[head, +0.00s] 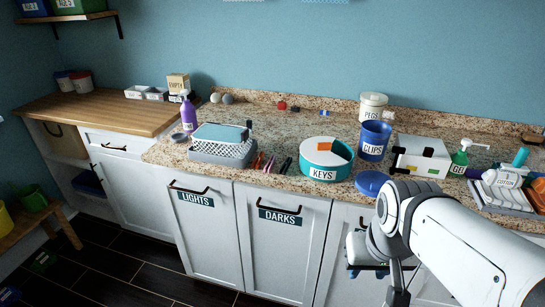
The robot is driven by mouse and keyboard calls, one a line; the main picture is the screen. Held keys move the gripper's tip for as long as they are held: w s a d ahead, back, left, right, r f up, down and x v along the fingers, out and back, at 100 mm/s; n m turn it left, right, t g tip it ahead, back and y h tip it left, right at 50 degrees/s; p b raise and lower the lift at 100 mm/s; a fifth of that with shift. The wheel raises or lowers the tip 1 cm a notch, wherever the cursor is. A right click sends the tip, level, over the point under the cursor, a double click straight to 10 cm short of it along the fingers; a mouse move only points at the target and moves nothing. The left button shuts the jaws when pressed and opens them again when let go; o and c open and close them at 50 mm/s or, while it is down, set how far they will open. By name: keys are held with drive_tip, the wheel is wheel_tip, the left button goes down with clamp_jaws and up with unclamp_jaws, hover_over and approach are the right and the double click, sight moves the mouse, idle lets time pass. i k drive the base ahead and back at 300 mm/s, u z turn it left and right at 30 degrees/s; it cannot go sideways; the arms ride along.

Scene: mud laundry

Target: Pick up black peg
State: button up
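A slim black item that looks like the black peg (286,165) lies on the speckled counter near its front edge. It is just left of the teal KEYS tub. A pink peg-like item (269,163) and a red one (257,160) lie to its left. These pieces are small, so their exact shape is unclear. My arm comes in from the lower right. My gripper (398,290) hangs low in front of the cabinets, well right of and below the black item. Its fingers are hardly visible, and I cannot tell if they are open.
The KEYS tub (325,160) and a wire basket (222,145) flank the pegs. A blue CLIPS cup (374,140), a blue disc (372,183) and a white box (421,157) stand to the right. Counter behind the pegs is mostly clear.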

sight(284, 167)
drive_tip(key=z, duration=0.15)
drive_tip(key=k, duration=0.55)
drive_tip(key=u, duration=1.2)
drive_tip(key=i, duration=1.05)
drive_tip(key=z, duration=0.35)
drive_tip(key=i, duration=0.85)
drive_tip(key=z, duration=0.6)
